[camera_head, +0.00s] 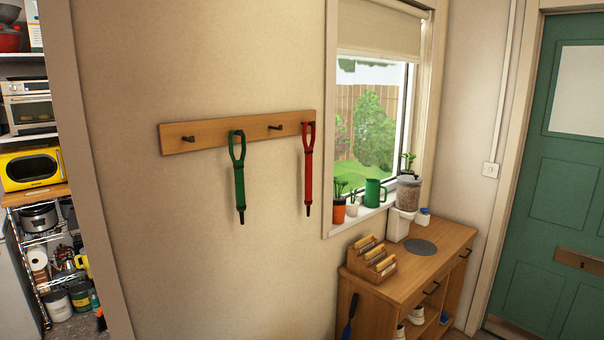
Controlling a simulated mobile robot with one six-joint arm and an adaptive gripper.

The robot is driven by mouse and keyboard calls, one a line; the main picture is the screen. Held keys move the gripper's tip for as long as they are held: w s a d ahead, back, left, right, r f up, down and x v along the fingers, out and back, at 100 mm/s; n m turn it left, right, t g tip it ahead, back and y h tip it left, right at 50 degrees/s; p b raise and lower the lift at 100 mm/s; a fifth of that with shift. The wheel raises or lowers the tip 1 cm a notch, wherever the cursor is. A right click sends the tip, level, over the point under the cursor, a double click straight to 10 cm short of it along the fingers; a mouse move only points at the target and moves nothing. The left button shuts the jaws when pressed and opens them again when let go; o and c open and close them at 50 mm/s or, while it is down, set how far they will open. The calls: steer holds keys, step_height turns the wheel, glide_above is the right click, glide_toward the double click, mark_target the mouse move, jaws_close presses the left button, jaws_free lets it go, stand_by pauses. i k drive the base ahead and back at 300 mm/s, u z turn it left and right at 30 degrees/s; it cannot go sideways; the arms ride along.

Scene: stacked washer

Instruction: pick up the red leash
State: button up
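The red leash (309,167) hangs by its loop at the right end of a wooden wall rack (205,135), close to the window frame. Its narrow dark tip points straight down, clear of anything below. A green leash (239,180) of similar shape hangs from the same rack to its left. The hooks holding both leashes are mostly hidden by their loops. My gripper is not in view.
A wooden cabinet (415,275) with a letter sorter (371,262) and a pet food dispenser (405,205) stands below the window at right. Potted plants and a green watering can (374,193) line the sill. The wall below the rack is bare.

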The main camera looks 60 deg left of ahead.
mark_target(308, 150)
steer(key=u, duration=0.2)
steer(key=i, duration=0.7)
steer(key=u, duration=0.75)
steer(key=i, duration=0.55)
steer(key=u, duration=0.8)
steer(key=i, duration=0.65)
steer(key=u, duration=0.35)
steer(key=k, duration=0.9)
steer(key=u, duration=0.2)
steer(key=i, duration=0.25)
steer(key=z, duration=0.1)
